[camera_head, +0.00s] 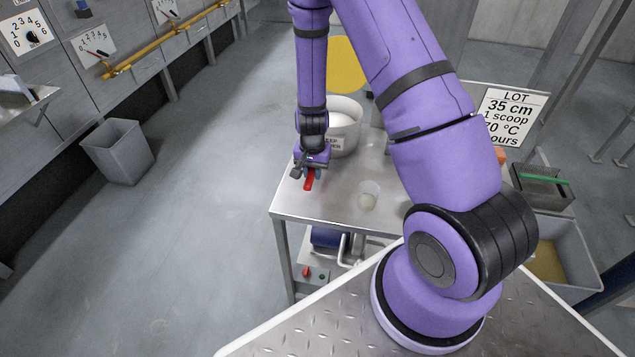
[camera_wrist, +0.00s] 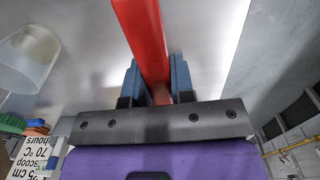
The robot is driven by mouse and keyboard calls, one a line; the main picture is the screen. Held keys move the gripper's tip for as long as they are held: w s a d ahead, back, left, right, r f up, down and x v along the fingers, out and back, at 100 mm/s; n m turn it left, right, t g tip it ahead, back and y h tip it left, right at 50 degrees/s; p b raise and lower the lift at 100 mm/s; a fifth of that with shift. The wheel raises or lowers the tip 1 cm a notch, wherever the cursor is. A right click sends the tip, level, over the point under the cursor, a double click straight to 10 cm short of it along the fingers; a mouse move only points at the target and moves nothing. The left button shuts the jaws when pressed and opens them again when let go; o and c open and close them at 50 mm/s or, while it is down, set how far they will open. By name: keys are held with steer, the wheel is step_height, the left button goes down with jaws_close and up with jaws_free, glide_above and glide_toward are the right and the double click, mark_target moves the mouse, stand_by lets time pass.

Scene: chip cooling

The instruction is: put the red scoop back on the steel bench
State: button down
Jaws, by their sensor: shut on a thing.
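The red scoop (camera_head: 309,182) is in my gripper (camera_head: 305,173), over the near left part of the steel bench (camera_head: 320,204). In the wrist view the scoop's red handle (camera_wrist: 143,38) runs up between the two blue fingers of my gripper (camera_wrist: 154,82), which are shut on it. The bench top (camera_wrist: 205,35) shows behind it in the wrist view. The scoop's far end is out of the wrist view and small in the head view. I cannot tell whether the scoop touches the bench.
A clear cup (camera_head: 369,195) stands on the bench right of the scoop. A white tub (camera_head: 342,124) stands behind my gripper. A lot sign (camera_head: 504,117) is at the right. A grey bin (camera_head: 118,151) stands on the floor at the left. The bench's front left is clear.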

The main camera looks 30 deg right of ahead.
mark_target(313, 191)
steer(key=shift+f, duration=2.5)
steer(key=shift+f, duration=0.15)
steer(key=c, duration=1)
jaws_free()
